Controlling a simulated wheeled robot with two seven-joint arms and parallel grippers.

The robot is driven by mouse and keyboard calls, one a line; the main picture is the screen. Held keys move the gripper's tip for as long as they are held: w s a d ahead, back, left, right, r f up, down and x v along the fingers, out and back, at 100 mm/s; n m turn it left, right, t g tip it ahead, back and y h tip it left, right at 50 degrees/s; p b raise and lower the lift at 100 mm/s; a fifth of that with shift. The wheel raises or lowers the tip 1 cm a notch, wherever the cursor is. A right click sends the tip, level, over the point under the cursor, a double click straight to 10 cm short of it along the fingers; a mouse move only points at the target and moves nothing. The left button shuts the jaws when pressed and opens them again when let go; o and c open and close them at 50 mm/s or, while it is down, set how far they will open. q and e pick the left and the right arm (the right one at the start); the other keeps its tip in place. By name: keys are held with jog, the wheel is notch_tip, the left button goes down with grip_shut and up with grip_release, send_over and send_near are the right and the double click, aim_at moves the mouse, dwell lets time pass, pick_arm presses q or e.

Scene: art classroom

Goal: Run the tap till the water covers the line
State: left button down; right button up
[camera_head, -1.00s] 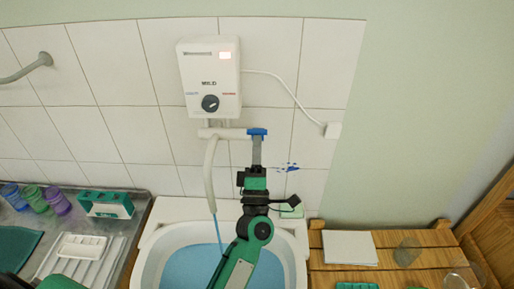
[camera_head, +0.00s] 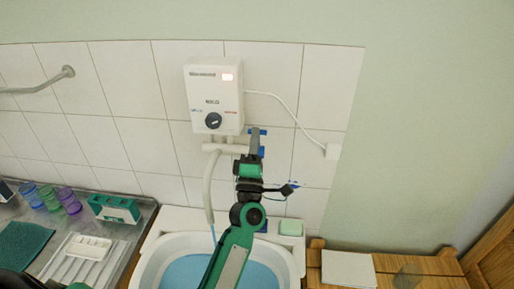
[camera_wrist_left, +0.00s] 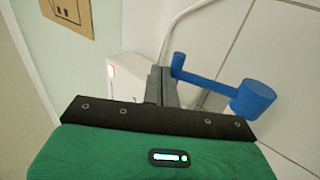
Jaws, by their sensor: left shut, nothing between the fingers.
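The white heater (camera_head: 213,95) hangs on the tiled wall with a pale tap pipe (camera_head: 222,148) below it. The blue tap handle (camera_head: 263,132) shows beside my left gripper (camera_head: 254,135), which partly hides it. In the left wrist view the handle (camera_wrist_left: 253,98) lies right of the shut, empty fingers (camera_wrist_left: 161,82); whether they touch it is unclear. A thin water stream (camera_head: 213,236) runs from the spout (camera_head: 208,190) into the white basin (camera_head: 147,270). Blue water (camera_head: 185,274) stands in the basin, partly hidden by my arm. I see no line. My right gripper is out of view.
A metal counter (camera_head: 140,232) at left holds cups (camera_head: 52,199), a green-and-white holder (camera_head: 114,208), a dark green cloth (camera_head: 22,244) and a white palette (camera_head: 88,247). Green soap (camera_head: 290,228) sits behind the basin. A wooden slatted bench (camera_head: 430,265) at right carries white paper (camera_head: 348,268).

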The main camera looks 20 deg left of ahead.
pick_arm(q)
jog(key=shift+x, duration=1.3)
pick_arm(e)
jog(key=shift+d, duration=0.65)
pick_arm(q)
jog(key=shift+w+d+f, duration=0.15)
jog(key=shift+w, duration=0.05)
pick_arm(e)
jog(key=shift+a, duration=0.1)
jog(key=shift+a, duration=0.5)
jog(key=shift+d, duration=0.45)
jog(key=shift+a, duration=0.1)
